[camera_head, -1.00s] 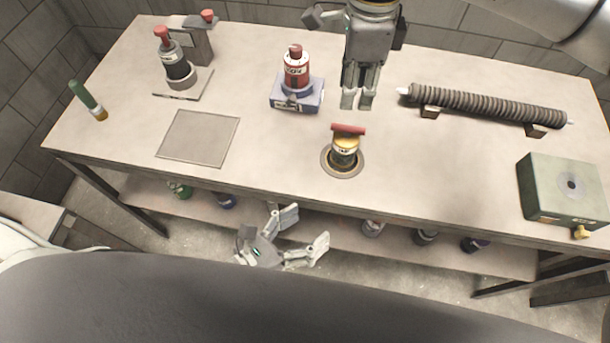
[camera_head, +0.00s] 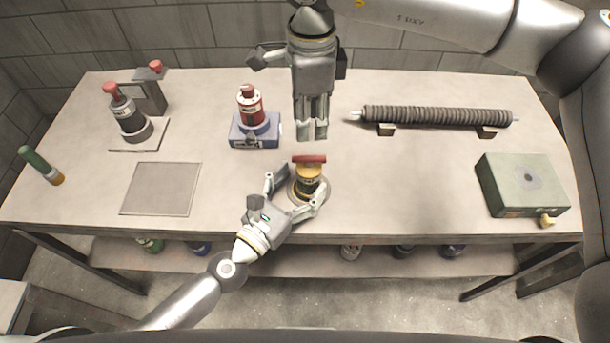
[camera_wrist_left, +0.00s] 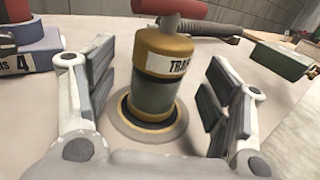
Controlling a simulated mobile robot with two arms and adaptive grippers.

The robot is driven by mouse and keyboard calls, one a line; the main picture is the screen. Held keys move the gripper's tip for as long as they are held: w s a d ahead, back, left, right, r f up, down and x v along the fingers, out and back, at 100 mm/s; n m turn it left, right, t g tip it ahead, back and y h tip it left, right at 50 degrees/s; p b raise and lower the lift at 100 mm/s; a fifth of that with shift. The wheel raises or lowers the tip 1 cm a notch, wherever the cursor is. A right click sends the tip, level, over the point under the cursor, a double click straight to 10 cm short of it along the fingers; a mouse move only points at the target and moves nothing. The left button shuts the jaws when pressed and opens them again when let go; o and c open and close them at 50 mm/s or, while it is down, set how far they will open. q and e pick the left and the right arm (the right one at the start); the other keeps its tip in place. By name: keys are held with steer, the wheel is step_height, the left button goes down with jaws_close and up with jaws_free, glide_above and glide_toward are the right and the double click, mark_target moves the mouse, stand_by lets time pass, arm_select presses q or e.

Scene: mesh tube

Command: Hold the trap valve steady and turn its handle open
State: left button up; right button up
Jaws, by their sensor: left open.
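The trap valve (camera_head: 309,178) is a short yellow-and-grey cylinder with a red bar handle (camera_head: 309,159) across its top. It stands upright on a round base on the bench. In the left wrist view the valve body (camera_wrist_left: 166,70) carries a label starting "TRA", and its handle is cut off by the top edge. My left gripper (camera_head: 296,191) is open, with one finger on each side of the valve and visible gaps to the body. My right gripper (camera_head: 312,137) points down just behind the handle, apart from it; its finger opening is unclear.
A red bottle-like valve on a blue block (camera_head: 254,130) stands left of my right gripper. A ribbed tube (camera_head: 435,117) lies on supports at right. A green box (camera_head: 522,185) sits at the right end. A flat square plate (camera_head: 160,189) lies at left.

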arm_select(q)
steer(key=shift+x, duration=1.2)
